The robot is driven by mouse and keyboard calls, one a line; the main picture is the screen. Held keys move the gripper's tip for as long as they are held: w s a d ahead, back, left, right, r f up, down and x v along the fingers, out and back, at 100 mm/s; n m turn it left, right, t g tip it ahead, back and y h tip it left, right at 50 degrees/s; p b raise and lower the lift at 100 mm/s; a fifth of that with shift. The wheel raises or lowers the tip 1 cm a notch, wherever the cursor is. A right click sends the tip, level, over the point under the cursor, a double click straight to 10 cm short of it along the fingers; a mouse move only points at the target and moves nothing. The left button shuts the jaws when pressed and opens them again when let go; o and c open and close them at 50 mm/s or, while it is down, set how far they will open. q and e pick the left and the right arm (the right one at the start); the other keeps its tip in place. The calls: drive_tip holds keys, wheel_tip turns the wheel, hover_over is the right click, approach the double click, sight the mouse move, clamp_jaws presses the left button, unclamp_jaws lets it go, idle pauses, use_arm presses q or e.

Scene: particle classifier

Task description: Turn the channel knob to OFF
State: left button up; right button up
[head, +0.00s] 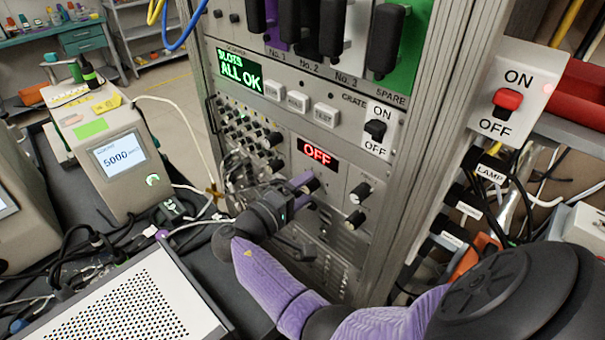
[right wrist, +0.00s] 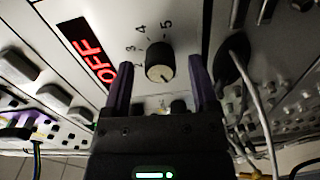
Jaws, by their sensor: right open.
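The channel knob (right wrist: 160,62) is a black knob with a pale face, on a panel marked with numbers such as 3, 4 and 5. It also shows in the head view (head: 312,185), partly hidden by a finger. The red display (head: 317,152) above it reads OFF; the same lit display shows in the right wrist view (right wrist: 87,48). My right gripper (head: 304,191) is open in front of the panel. In the right wrist view, its purple fingers (right wrist: 160,72) stand on either side of the knob with gaps. Whether the fingers touch the panel is unclear. My left gripper is out of view.
Two more knobs (head: 360,192) sit to the right on the panel. Cables and connectors (head: 245,170) crowd the left side. A crate switch (head: 375,131) and a green ALL OK screen (head: 240,72) are above. A perforated box (head: 130,312) lies at lower left.

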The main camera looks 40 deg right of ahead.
drive_tip(key=a+b, duration=0.1)
drive_tip(key=a, duration=0.9)
drive_tip(key=shift+s, duration=0.45)
